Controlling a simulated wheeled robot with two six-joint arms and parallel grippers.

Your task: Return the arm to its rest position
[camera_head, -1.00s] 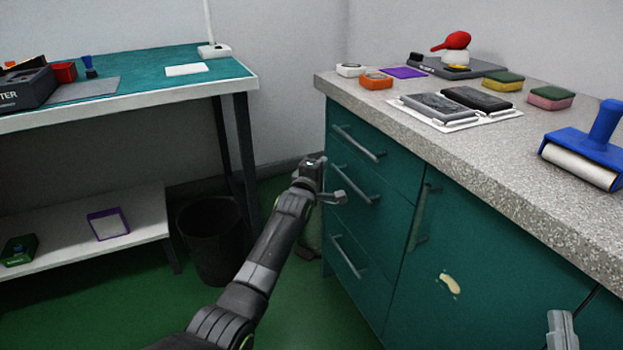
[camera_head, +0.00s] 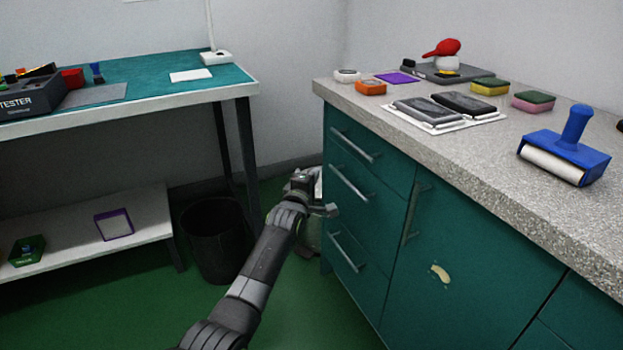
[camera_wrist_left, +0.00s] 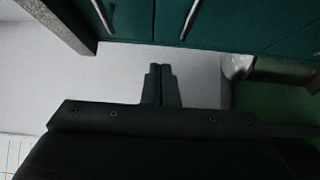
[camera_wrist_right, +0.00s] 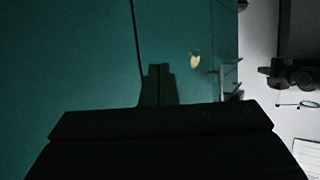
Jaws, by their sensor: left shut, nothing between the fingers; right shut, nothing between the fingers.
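My left arm reaches up from the bottom of the head view, and its gripper (camera_head: 326,209) is beside the drawer fronts of the teal cabinet (camera_head: 385,230). In the left wrist view the left fingers (camera_wrist_left: 161,84) are together with nothing between them. My right gripper is outside the head view. In the right wrist view its dark fingers (camera_wrist_right: 158,84) are together and empty, in front of a teal cabinet front. The gap between either gripper and the cabinet is hard to judge.
The speckled counter (camera_head: 450,165) holds a blue roller (camera_head: 567,150), sponges, dark devices on a white tray and a red-topped object. A teal-topped bench (camera_head: 150,85) with a lower shelf stands left. A black bin (camera_head: 215,240) is beside my left arm. Green floor is open between.

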